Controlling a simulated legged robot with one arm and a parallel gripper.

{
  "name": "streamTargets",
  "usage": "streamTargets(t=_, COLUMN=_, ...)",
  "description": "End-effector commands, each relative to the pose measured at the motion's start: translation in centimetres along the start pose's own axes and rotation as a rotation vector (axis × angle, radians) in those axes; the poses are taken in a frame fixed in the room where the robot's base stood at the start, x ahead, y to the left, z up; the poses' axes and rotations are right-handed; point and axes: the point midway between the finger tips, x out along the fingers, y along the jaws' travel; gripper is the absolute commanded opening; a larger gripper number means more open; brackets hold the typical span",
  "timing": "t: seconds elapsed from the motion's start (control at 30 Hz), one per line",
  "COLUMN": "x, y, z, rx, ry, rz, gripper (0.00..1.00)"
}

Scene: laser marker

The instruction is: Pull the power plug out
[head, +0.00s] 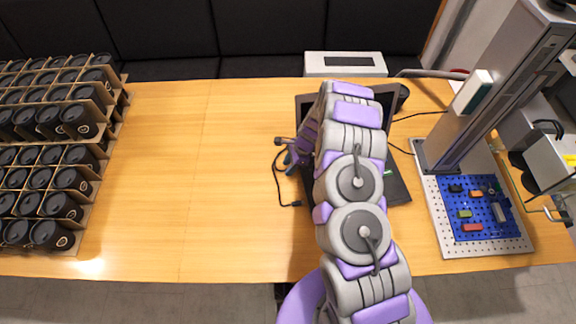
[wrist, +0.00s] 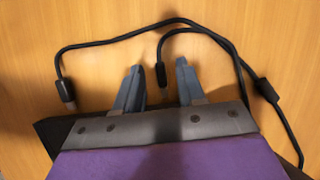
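My gripper (wrist: 159,64) is open in the wrist view, its two grey fingers apart above the wooden table. A slim black plug end (wrist: 161,76) on a black cable shows between the fingertips, with no visible contact. A second black connector (wrist: 66,92) with a metal tip lies to the left of the fingers. In the head view my gripper (head: 291,160) is low at the left edge of the black laptop (head: 398,185), partly hidden by my arm. A connector (head: 281,141) and a cable end (head: 296,204) lie near it. I cannot tell which one is the power plug.
A thicker black cable bead (wrist: 267,90) lies at right in the wrist view. Racks of dark cups (head: 60,150) stand at left. The laser marker (head: 470,110) with its blue plate (head: 470,195) stands at right. A white box (head: 345,64) is behind. The table's middle-left is clear.

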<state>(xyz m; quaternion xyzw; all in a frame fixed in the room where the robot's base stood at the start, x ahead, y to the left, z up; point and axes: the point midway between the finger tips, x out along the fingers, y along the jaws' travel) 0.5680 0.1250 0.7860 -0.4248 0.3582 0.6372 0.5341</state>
Motion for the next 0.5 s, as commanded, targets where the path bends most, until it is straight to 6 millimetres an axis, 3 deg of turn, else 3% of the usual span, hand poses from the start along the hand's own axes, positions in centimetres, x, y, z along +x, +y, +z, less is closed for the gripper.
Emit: streamTargets(t=0.5, x=-11.2, y=-0.3, z=0.2, rx=0.000, ry=0.003, rz=-0.005, gripper=0.39)
